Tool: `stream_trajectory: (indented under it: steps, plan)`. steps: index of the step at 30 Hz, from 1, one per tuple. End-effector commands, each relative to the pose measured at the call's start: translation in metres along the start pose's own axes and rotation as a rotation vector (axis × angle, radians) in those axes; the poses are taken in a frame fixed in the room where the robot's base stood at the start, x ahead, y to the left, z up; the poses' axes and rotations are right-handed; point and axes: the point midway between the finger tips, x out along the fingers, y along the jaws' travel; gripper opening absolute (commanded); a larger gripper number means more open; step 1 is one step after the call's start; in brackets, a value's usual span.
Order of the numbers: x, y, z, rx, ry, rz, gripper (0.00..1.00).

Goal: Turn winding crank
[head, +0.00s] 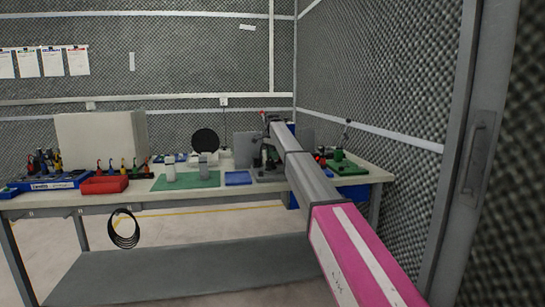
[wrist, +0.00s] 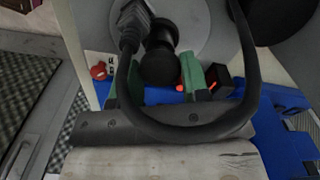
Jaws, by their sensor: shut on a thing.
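A dark round knob (wrist: 160,68) on a short dark stem, which looks like the winding crank's handle, is at the upper middle of the wrist view. It stands in front of a grey round disc (wrist: 196,28). My gripper (wrist: 163,80) has its green fingers on both sides of the knob and is shut on it. A thick black cable loops across the view and partly covers the fingers. In the head view my arm reaches to the right part of the workbench (head: 215,202); the crank is too small and too covered there to make out.
The bench carries a green mat (head: 186,181), a blue tray (head: 238,178), a red bin (head: 104,185) and a green device (head: 345,167) at the right end. A black coil (head: 124,230) hangs at the front edge. Foam walls stand behind and right.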

Motion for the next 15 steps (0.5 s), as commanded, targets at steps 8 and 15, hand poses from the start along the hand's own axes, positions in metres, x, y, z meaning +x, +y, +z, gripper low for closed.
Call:
stream_trajectory:
  steps: [8, 15]
  plan:
    - [-0.0006, -0.0004, -0.0001, -0.138, 0.0, -0.001, 0.18]
    - [-0.0006, -0.0005, -0.0001, -0.259, 0.0, -0.001, 0.18]
